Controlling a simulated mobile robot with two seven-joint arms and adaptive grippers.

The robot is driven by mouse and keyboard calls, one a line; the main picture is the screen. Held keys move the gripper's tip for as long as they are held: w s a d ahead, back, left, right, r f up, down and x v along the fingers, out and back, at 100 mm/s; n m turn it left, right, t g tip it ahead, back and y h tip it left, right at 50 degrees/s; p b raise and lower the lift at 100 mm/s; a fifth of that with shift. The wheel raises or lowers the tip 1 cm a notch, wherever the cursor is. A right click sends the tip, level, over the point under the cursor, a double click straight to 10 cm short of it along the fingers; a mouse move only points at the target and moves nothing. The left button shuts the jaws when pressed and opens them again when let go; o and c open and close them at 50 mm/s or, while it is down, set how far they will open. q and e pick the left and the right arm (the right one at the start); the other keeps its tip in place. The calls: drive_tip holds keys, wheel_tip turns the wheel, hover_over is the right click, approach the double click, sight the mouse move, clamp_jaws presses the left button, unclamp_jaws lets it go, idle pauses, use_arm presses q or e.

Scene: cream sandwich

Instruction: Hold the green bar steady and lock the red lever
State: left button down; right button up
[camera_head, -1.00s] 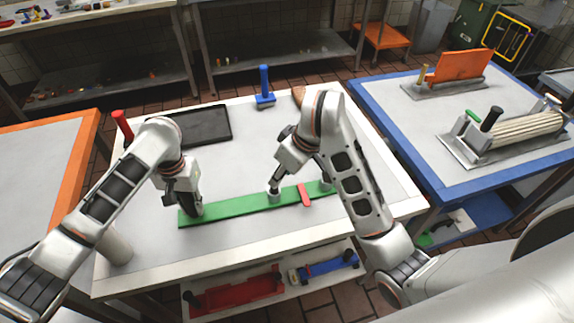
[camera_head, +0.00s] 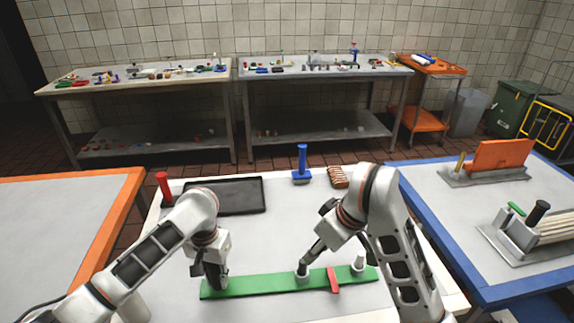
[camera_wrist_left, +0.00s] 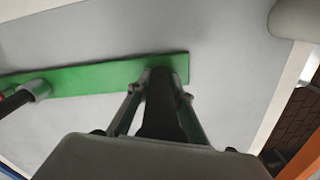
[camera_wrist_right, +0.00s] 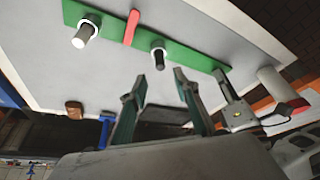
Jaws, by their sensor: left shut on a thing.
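The long green bar (camera_head: 250,287) lies on the white table. The short red lever (camera_head: 333,279) lies across it, right of the middle. My left gripper (camera_head: 215,272) is shut on the black handle (camera_wrist_left: 160,105) at the bar's left end; the left wrist view shows this handle between its fingers. A metal-collared post (camera_head: 302,276) stands mid-bar and another (camera_head: 358,263) toward the right end. My right gripper (camera_wrist_right: 158,82) is open above the bar, with the middle post (camera_wrist_right: 158,55) just beyond its fingertips. In the right wrist view the red lever (camera_wrist_right: 131,27) lies between the posts.
A black tray (camera_head: 225,196), a red-handled thing (camera_head: 164,188), a blue-handled tool (camera_head: 302,167) and a brown brush-like thing (camera_head: 338,177) stand behind the bar. A blue-edged table (camera_head: 470,235) with fixtures is at right, an orange-edged table (camera_head: 60,240) at left.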

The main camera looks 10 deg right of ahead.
idle(0.3)
drive_tip(key=m+g+h, duration=0.3)
drive_tip(key=m+g, duration=0.1)
drive_tip(key=m, duration=0.4)
hover_over(335, 286)
drive_tip(key=f, duration=0.2)
drive_tip(key=shift+n, duration=0.3)
wheel_tip(335, 286, down, 10)
drive_tip(key=shift+f, duration=0.25)
drive_tip(key=shift+w, duration=0.1)
clamp_jaws()
